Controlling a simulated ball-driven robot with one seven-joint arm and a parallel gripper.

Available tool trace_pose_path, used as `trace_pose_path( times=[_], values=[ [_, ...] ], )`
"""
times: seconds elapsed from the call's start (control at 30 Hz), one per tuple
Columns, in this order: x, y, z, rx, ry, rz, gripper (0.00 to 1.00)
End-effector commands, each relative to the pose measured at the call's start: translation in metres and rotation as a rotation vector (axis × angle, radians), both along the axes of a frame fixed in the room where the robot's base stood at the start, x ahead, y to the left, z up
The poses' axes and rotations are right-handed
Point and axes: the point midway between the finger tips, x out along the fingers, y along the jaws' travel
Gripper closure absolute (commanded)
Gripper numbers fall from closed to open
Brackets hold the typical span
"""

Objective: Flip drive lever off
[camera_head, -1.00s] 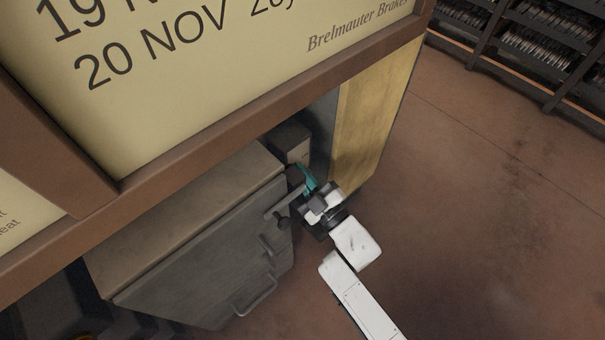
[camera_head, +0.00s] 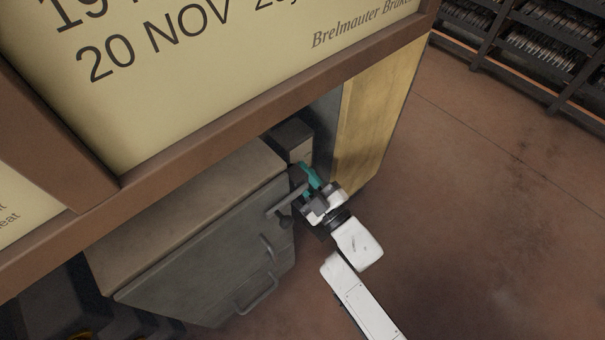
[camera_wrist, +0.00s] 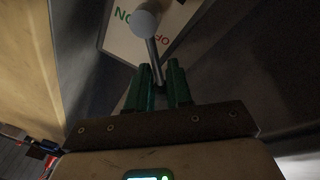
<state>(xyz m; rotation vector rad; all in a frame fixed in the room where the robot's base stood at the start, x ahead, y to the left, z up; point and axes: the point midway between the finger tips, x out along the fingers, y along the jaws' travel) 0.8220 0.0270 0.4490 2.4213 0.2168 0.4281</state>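The drive lever, a thin metal rod with a pale round knob (camera_wrist: 147,20), shows at the top of the wrist view. Behind it is a white plate (camera_wrist: 185,12) with green "ON" lettering to the left of the rod and red "OFF" lettering to the right. The rod's lower end runs down between the two green fingers of my gripper (camera_wrist: 159,75). The fingers stand a little apart, with a narrow gap; firm contact with the rod cannot be made out. In the head view my gripper (camera_head: 310,175) is beside a grey box, and the lever is hidden.
A grey metal cabinet (camera_head: 200,255) with handles stands left of my gripper. A small box (camera_head: 293,140) sits behind it, and a yellowish panel (camera_head: 370,125) stands to the right. A large sign board (camera_head: 230,75) hangs above. Open floor lies at right.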

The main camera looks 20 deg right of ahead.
Motion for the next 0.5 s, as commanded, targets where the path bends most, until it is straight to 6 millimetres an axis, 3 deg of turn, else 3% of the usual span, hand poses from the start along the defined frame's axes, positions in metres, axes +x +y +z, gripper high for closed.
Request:
trace_pose_path(
  times=[0.17,0.5],
  values=[
    [-0.016,-0.005,-0.004,0.000,0.004,0.000,0.80],
    [-0.076,-0.021,-0.019,-0.001,0.004,-0.001,0.80]
  ],
)
